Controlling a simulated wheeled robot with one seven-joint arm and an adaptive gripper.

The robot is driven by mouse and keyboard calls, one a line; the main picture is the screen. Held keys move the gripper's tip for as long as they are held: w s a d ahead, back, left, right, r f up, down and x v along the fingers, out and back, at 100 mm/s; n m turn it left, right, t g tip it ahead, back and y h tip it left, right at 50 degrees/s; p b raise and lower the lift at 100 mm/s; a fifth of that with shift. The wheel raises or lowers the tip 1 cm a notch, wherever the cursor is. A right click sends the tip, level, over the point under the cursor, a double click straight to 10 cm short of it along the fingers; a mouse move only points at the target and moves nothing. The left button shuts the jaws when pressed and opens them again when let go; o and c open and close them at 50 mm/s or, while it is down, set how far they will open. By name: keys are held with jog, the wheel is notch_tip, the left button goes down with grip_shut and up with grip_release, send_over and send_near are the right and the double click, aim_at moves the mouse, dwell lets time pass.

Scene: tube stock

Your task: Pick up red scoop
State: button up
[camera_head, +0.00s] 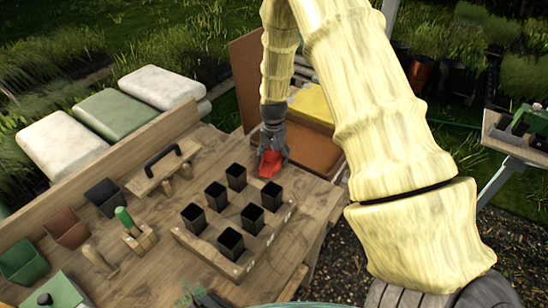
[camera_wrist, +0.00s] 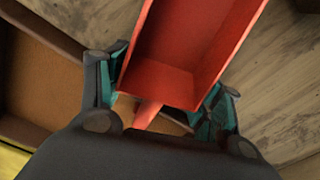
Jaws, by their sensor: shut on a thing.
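The red scoop (camera_head: 270,163) is at the far right part of the wooden bench, under the end of my arm. In the wrist view the scoop (camera_wrist: 190,60) fills the upper middle, its open tray pointing away and its short handle toward the palm. My gripper (camera_wrist: 160,100) has a finger on each side of the scoop and is shut on it. In the head view my gripper (camera_head: 272,145) points down at the bench. I cannot tell whether the scoop touches the bench top.
A wooden block with several black square pots (camera_head: 230,240) stands just left of and in front of my gripper. A brown tray (camera_head: 305,145) with a yellow item (camera_head: 311,103) lies behind right. A black-handled wooden tool (camera_head: 163,168) and small pots (camera_head: 66,227) stand left.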

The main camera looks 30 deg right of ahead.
aim_at(274, 155)
notch_tip(274, 155, up, 10)
jog(key=b, duration=0.3)
jog(key=shift+s, duration=0.15)
